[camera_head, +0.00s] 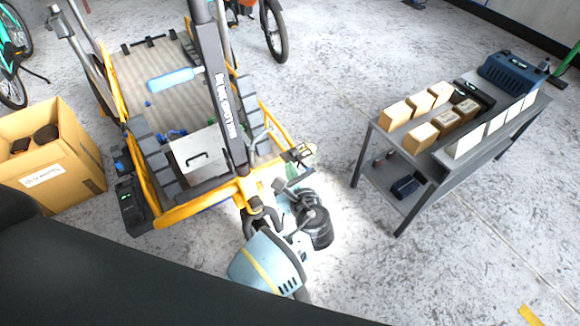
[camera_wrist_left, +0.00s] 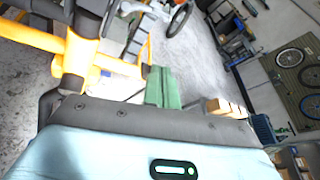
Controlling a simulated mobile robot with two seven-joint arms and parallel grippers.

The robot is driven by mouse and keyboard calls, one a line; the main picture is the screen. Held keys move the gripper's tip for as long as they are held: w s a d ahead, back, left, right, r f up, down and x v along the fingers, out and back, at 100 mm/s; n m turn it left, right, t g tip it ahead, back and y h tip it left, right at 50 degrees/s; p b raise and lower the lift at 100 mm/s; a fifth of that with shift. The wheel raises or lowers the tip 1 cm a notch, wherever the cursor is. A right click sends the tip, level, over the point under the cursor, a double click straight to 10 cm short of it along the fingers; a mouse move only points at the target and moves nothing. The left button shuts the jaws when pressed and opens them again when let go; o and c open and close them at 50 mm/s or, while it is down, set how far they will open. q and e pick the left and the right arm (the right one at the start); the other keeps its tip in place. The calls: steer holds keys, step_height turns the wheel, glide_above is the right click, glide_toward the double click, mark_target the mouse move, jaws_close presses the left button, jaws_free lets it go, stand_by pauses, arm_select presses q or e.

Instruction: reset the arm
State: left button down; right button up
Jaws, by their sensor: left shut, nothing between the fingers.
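My left gripper (camera_head: 287,191) is low in the middle of the head view, just right of the front of the yellow cargo bike frame (camera_head: 185,212). In the left wrist view its green fingers (camera_wrist_left: 163,88) are together, with nothing between them. The yellow frame (camera_wrist_left: 85,52) shows at left in that view, close to the gripper; I cannot tell whether they touch. My light blue arm link with a yellow stripe is below the gripper in the head view. My right gripper is not in view.
A grey workbench (camera_head: 437,150) with several small boxes and a blue case (camera_head: 512,72) stands at right. An open cardboard box (camera_head: 75,150) is at left. A light blue bottle (camera_head: 172,80) lies in the bike's cargo bed. Bare floor lies between bike and bench.

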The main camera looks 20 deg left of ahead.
arm_select(q)
steer(key=shift+f, duration=0.1)
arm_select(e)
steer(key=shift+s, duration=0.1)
